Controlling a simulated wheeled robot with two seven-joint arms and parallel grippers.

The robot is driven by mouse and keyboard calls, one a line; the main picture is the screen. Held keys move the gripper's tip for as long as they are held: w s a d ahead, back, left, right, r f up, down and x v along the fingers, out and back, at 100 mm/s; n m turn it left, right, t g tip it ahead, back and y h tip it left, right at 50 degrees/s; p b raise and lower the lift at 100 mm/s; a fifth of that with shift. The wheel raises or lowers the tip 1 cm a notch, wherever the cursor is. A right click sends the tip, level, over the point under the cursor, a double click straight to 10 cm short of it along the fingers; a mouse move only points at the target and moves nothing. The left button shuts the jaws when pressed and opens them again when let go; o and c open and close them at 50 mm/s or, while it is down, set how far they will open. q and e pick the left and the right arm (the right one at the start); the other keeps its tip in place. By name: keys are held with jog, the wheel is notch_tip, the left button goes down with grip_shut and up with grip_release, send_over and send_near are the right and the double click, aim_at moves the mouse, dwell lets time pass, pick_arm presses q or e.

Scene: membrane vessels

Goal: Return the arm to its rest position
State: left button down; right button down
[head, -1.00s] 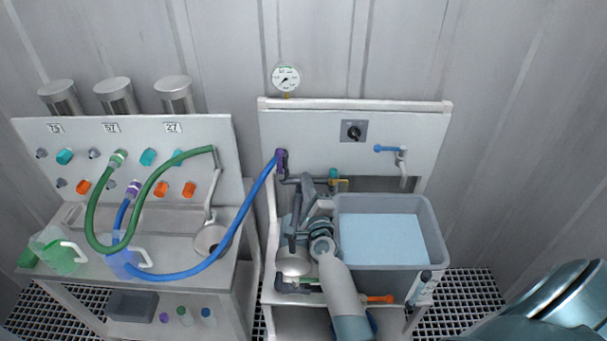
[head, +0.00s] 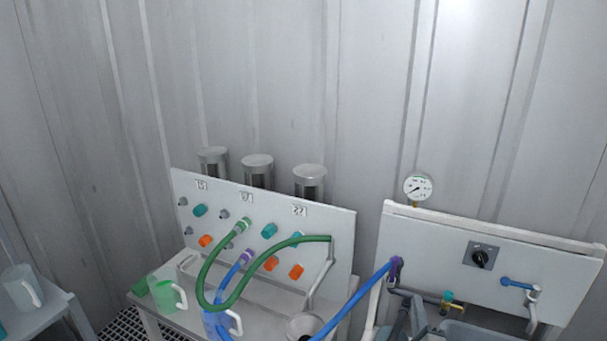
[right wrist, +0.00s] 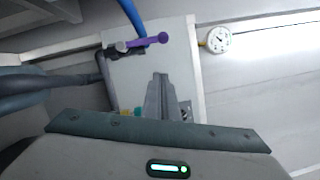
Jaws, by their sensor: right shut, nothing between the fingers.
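My right gripper (right wrist: 161,78) shows in the right wrist view with its fingers together and nothing between them. In the head view only a grey part of my right arm shows at the bottom edge, in front of the right-hand bench. Beyond the fingers in the wrist view are a white panel (right wrist: 178,62), a purple connector (right wrist: 150,41) on the blue hose (right wrist: 130,14), and a pressure gauge (right wrist: 217,40). The fingers appear apart from these. My left gripper is not in view.
The left bench panel (head: 340,260) carries several coloured plugs and a green hose (head: 213,272). A blue hose (head: 358,296) runs to the right bench panel (head: 440,240), which has a black knob (head: 480,257). A pale jug (head: 20,288) stands on a side table at far left.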

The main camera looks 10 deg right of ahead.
jog(key=s+a+f+n+g+y, duration=0.3)
jog(key=s+a+f+n+y, duration=0.15)
jog(key=s+a+n, duration=0.35)
jog(key=s+a+f+n+g+y, duration=0.3)
jog(key=s+a+n+y, duration=0.2)
jog(key=s+a+n, duration=0.4)
jog(key=s+d+f+n+g+h, duration=0.2)
jog(key=s+n+g, duration=0.25)
jog(key=s, duration=0.75)
jog(key=s+d+f+n+g+h, duration=0.15)
jog(key=s+f+n+g, duration=0.35)
jog(key=s, duration=0.7)
notch_tip(320, 180, down, 30)
jog(key=s+b, duration=0.2)
jog(key=b, duration=0.1)
jog(key=s+d+f+g+b, duration=0.1)
jog(key=s+d+f+b, duration=0.1)
jog(key=s+f, duration=1.5)
jog(key=shift+d+f+n+g+b, duration=0.35)
jog(key=shift+d+f+n+b, duration=0.1)
jog(key=shift+f, duration=0.4)
